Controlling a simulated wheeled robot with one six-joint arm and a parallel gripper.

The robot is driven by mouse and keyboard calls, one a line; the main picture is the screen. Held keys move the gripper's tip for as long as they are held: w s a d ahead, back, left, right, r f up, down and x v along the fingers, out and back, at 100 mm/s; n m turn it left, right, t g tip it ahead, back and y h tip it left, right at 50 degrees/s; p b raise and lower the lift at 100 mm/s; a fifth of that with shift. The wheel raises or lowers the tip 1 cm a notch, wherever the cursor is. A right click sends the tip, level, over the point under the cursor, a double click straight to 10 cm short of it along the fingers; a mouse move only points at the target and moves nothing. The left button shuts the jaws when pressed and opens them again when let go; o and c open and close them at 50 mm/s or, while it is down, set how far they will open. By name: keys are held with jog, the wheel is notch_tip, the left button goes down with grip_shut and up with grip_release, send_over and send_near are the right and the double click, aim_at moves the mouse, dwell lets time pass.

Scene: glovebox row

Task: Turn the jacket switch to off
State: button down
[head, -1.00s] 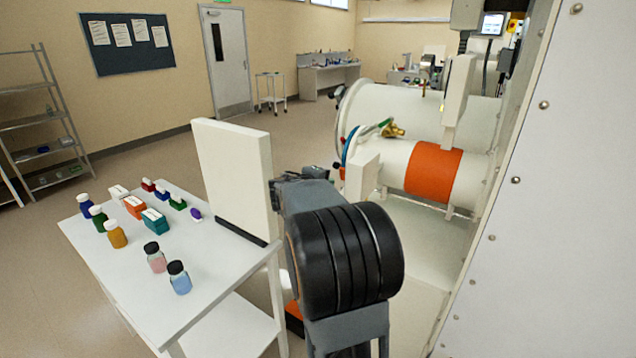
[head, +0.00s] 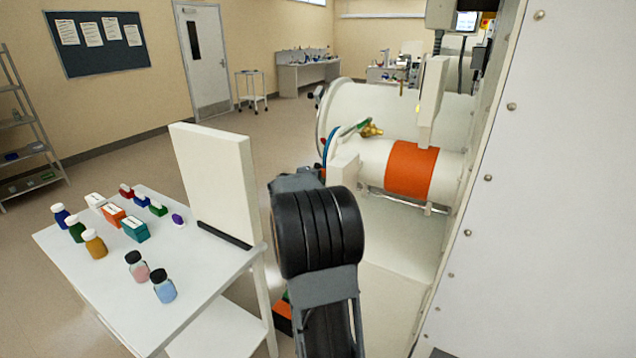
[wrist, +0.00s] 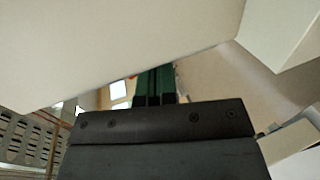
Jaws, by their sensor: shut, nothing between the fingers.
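I cannot make out the jacket switch in either view. An orange band (head: 412,170) wraps a white horizontal cylinder (head: 375,160) on the white cabinet at the right; whether it is the jacket is not clear. My gripper (wrist: 155,84) shows in the wrist view as two dark green fingers side by side, shut and empty. In the head view my own arm hides the gripper. Pale surfaces fill much of the wrist view, close to the fingers, with no contact visible.
A white cart (head: 205,262) with bottles and small boxes stands at the left, with an upright white panel (head: 215,180) at its right end. A large riveted white wall (head: 550,200) closes off the right side. Open floor (head: 130,160) lies behind the cart.

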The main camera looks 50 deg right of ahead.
jog(key=f+h+b, duration=0.1)
jog(key=b, duration=0.7)
jog(key=shift+d+f, duration=0.2)
jog(key=h+b, duration=0.1)
jog(key=b, duration=0.4)
jog(key=shift+f+t, duration=0.15)
jog(key=shift+t, duration=0.15)
jog(key=h+b, duration=0.1)
jog(key=b, duration=0.3)
jog(key=shift+d, duration=0.1)
jog(key=shift+r+b, duration=0.3)
jog(key=shift+r, duration=0.1)
